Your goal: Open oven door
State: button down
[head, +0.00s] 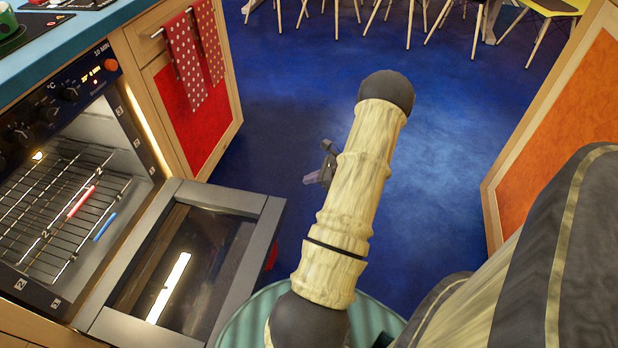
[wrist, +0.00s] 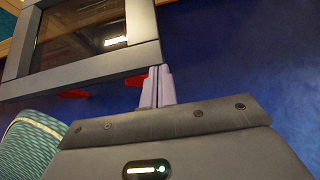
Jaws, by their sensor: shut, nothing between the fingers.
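The oven (head: 60,215) stands at the left in the head view, its lit inside and wire racks showing. Its door (head: 190,265) is folded down and out, roughly level, with a dark glass pane in a grey frame. In the wrist view the door (wrist: 95,68) fills the upper left. Red handle parts show at its outer edge, one of them (wrist: 135,80) beside my fingers. My gripper (wrist: 157,72) is shut and empty, its fingertips close to the door's outer edge; I cannot tell whether they touch. In the head view my gripper (head: 322,175) is partly hidden behind my arm, right of the door.
A wooden cabinet with a red panel (head: 188,108) and hanging dotted towels (head: 185,60) stands beyond the oven. An orange-panelled cabinet (head: 565,110) bounds the right. Chairs stand at the back. The blue floor (head: 450,130) between is clear.

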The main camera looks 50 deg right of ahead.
dwell(0.3)
jog(key=w+a+r+n+g+p, duration=0.1)
jog(key=w+a+r+n+g, duration=0.1)
jog(key=a+r+n, duration=0.35)
jog(key=w+a+r+n+g, duration=0.1)
jog(key=a+r+n+g, duration=0.15)
jog(key=a, duration=0.55)
jog(key=w+a+r+n+g+p, duration=0.1)
jog(key=w+a+r+n+g, duration=0.15)
jog(key=a+r+n, duration=0.35)
jog(key=s+a+r+n+h+p, duration=0.15)
jog(key=s+a+r+n, duration=0.3)
jog(key=a+n, duration=0.5)
jog(key=s+a+r+n+h, duration=0.3)
jog(key=a+r+n, duration=0.4)
jog(key=a, duration=0.4)
jog(key=w+p+v, duration=0.2)
jog(key=p+v, duration=1)
jog(key=w+r+p+v, duration=0.1)
jog(key=w+p+v, duration=0.2)
jog(key=p+v, duration=0.9)
jog(key=w+d+p+v, duration=0.1)
jog(key=w+p+v, duration=0.1)
jog(key=p+v, duration=1)
jog(key=shift+w+d+r+n+p, duration=0.15)
jog(key=shift+w+r+n+p, duration=0.2)
jog(key=shift+p, duration=0.6)
jog(key=shift+f, duration=0.1)
